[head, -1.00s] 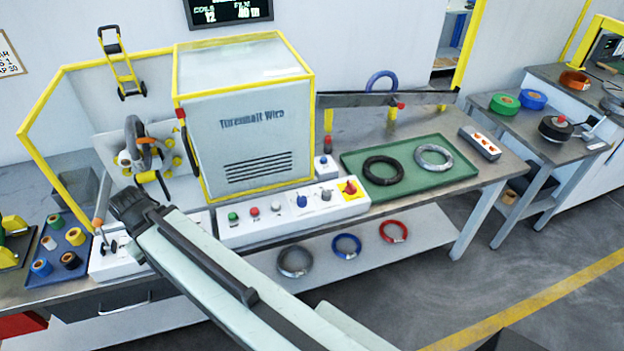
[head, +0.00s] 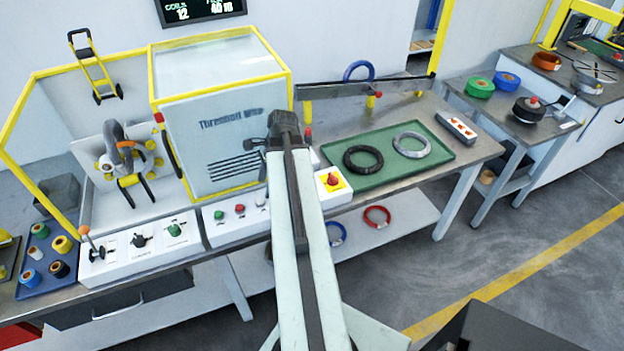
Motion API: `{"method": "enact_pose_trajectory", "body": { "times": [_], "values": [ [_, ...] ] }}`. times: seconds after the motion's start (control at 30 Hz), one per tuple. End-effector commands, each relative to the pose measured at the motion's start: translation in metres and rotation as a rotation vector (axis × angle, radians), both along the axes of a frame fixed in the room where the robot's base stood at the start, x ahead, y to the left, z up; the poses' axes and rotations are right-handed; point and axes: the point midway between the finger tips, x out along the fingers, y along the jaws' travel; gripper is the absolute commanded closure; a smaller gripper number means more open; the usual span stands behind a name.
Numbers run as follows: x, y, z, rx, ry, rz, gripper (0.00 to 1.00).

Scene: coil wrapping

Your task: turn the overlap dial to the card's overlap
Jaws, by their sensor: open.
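A white control box (head: 118,266) stands at the bench's left front. It carries a lever with an orange knob (head: 85,231), a black dial (head: 140,240) and a green dial (head: 174,230). Their labels are too small to read, so I cannot tell which is the overlap dial. My gripper (head: 284,122) is over the bench, right of these dials and in front of the machine's right corner. The card is not in view.
The machine cabinet (head: 228,130) stands behind a button panel (head: 225,230), part of which my arm covers. A yellow emergency-stop box (head: 333,190) is right of my arm. A green tray (head: 388,178) holds black and silver coils. A blue tray (head: 45,275) of rolls is far left.

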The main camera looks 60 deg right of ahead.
Motion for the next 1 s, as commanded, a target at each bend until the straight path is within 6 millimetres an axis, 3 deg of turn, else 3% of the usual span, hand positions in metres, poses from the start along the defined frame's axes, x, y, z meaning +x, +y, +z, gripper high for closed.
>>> {"method": "enact_pose_trajectory", "body": {
  "times": [0.03,0.1,0.2,0.3,0.4,0.63,1.0],
  "values": [
    [-0.028,-0.032,0.008,0.036,-0.006,-0.175,0.48],
    [-0.061,-0.065,0.014,0.089,-0.015,-0.397,0.48],
    [-0.099,-0.096,0.019,0.147,-0.028,-0.629,0.48],
    [-0.121,-0.111,0.022,0.183,-0.036,-0.759,0.48],
    [-0.128,-0.116,0.022,0.195,-0.039,-0.805,0.48],
    [-0.125,-0.115,0.012,0.196,-0.038,-0.806,0.48],
    [-0.103,-0.111,-0.047,0.195,-0.038,-0.803,0.48]
  ]
}}
